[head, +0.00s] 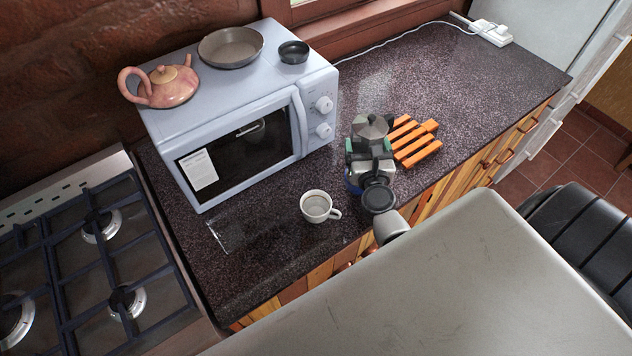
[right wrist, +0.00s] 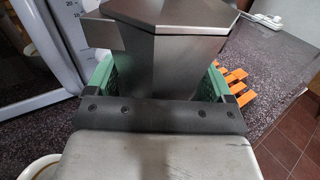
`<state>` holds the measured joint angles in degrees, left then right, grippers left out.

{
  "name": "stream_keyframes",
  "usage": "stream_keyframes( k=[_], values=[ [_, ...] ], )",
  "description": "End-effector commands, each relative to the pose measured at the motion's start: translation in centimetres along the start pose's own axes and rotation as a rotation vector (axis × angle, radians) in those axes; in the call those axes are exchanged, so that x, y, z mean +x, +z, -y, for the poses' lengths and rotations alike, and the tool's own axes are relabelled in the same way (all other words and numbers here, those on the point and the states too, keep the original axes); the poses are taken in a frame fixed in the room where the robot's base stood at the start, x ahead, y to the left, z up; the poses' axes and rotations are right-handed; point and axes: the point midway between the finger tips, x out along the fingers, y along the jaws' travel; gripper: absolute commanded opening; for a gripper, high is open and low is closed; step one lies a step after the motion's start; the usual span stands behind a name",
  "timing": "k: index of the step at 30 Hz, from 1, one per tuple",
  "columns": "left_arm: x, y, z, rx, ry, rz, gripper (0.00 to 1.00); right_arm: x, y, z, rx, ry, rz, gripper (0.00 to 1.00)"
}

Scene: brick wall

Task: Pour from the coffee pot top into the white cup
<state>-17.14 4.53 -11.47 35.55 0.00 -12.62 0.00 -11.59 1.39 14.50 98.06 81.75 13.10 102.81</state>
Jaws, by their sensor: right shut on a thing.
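The white cup (head: 316,206) stands upright on the dark speckled counter in the head view, left of the pot. Part of a pale rim (right wrist: 38,168) shows at the lower left of the right wrist view. The coffee pot top (head: 370,128) is a faceted grey metal piece with a lid. My right gripper (head: 369,147) is shut on it, to the right of the cup. In the right wrist view the coffee pot top (right wrist: 170,55) sits upright between the green finger pads. Its underside is hidden, so I cannot tell its height. My left gripper is not in view.
A blue-grey microwave (head: 240,110) stands behind the cup, with a teapot (head: 168,86), a pan (head: 231,46) and a small bowl (head: 293,52) on top. An orange slatted rack (head: 416,142) lies right of the pot. A gas stove (head: 85,270) is at left.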

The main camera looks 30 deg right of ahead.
Motion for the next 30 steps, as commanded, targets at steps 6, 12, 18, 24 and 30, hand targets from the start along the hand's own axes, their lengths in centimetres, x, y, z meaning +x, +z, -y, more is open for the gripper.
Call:
stream_keyframes(
  k=[6,12,18,24,30],
  values=[
    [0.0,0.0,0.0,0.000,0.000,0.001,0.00,0.0,0.1,0.0,0.000,0.001,0.002,0.33],
    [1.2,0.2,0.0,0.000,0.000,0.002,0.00,-0.1,-0.5,-0.1,-0.030,0.003,0.020,0.33],
    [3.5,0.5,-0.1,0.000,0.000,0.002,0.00,-0.4,-1.1,-0.5,-0.097,0.003,0.066,0.33],
    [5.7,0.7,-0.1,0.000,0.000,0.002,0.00,-0.8,-1.1,-0.9,-0.202,0.004,0.137,0.33],
    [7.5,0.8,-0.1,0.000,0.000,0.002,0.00,-1.1,-0.8,-1.5,-0.310,0.004,0.209,0.33]
  ],
)
